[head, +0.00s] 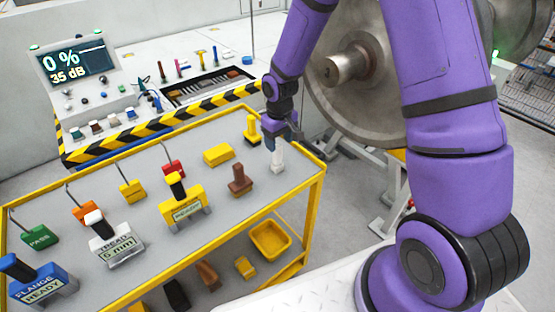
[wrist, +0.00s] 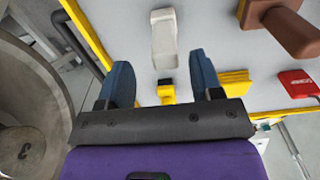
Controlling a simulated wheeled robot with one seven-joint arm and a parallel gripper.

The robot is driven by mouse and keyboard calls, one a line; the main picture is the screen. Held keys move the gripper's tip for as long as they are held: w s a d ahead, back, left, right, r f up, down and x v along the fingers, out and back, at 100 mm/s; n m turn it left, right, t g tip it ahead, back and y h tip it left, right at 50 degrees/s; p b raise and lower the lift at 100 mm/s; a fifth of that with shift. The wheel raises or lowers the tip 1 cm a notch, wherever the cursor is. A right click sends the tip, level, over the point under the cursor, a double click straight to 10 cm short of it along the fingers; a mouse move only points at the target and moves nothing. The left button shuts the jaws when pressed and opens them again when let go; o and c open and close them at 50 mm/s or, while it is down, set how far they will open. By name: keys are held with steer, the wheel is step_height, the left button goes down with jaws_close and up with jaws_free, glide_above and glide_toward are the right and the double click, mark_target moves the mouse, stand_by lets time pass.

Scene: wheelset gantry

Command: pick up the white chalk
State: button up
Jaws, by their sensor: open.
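The white chalk (head: 277,160) stands as a pale block near the right edge of the yellow-framed cart top (head: 225,160). In the wrist view the white chalk (wrist: 163,42) lies ahead of the fingertips, in line with the gap between them. My gripper (head: 278,140) is just above and behind the chalk in the head view, and its lower part overlaps the chalk's top. In the wrist view my gripper (wrist: 162,75) is open, with one dark blue finger on each side and nothing between the tips. I cannot tell the exact height left between them.
A yellow stamp with a black base (head: 252,130) stands close behind the chalk. A brown stamp (head: 239,181) and a yellow block (head: 218,155) are to its left. The large metal wheel (head: 375,80) is close to the right of my gripper. Labelled gauges fill the cart's left side.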

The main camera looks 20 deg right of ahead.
mark_target(277, 146)
steer(key=f, duration=0.5)
steer(key=shift+a, duration=0.3)
steer(key=shift+c, duration=0.2)
steer(key=shift+r, duration=0.1)
steer(key=c, duration=1)
